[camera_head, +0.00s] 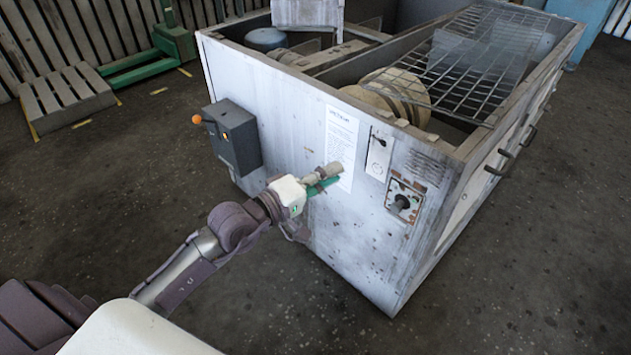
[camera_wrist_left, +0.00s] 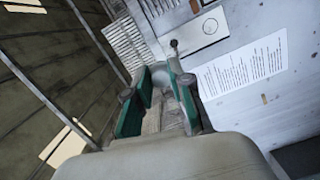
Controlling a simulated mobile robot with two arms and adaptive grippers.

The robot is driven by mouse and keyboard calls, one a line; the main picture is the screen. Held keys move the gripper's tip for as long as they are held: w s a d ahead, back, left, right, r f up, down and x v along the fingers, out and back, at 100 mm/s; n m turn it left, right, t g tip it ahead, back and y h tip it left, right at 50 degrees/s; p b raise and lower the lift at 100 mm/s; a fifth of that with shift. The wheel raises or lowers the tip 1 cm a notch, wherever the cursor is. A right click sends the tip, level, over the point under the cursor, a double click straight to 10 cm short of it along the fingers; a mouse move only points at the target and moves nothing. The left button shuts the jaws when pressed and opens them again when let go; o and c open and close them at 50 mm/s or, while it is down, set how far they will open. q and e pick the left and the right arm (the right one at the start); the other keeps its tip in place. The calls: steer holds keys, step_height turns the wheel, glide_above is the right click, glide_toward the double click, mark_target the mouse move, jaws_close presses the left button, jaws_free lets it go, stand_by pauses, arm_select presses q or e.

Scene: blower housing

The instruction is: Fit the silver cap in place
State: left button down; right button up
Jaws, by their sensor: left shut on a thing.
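My left gripper (camera_head: 318,184) has green-lined fingers and is in front of the housing's pale front wall (camera_head: 290,160). It is shut on a light grey, roughly cylindrical piece that appears to be the silver cap (camera_head: 332,169). In the left wrist view the fingers (camera_wrist_left: 160,88) close on either side of a grey piece (camera_wrist_left: 158,76), mostly hidden between them. A rusty square plate with a dark round stub (camera_head: 403,202) is on the same wall, to the right of the gripper and apart from it. My right gripper is not in view.
The blower housing is open on top, with a wire grate (camera_head: 470,70) and rounded tan parts (camera_head: 398,95) inside. A dark switch box (camera_head: 235,135) with an orange knob juts from the wall's left. A paper notice (camera_head: 341,135) and small panel (camera_head: 379,155) are nearby. A pallet (camera_head: 65,100) lies behind left.

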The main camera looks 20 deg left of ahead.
arm_select(q)
glide_toward(387, 138)
steer(key=b+x, duration=0.3)
steer(key=x, duration=0.2)
steer(key=shift+d, duration=0.1)
steer(key=shift+w+d+b, duration=0.2)
steer(key=shift+w+b, duration=0.15)
steer(key=shift+w, duration=0.3)
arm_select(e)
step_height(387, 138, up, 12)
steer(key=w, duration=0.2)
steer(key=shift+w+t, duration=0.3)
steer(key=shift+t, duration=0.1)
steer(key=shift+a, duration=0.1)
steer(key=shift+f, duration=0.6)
arm_select(q)
steer(key=shift+f, duration=0.1)
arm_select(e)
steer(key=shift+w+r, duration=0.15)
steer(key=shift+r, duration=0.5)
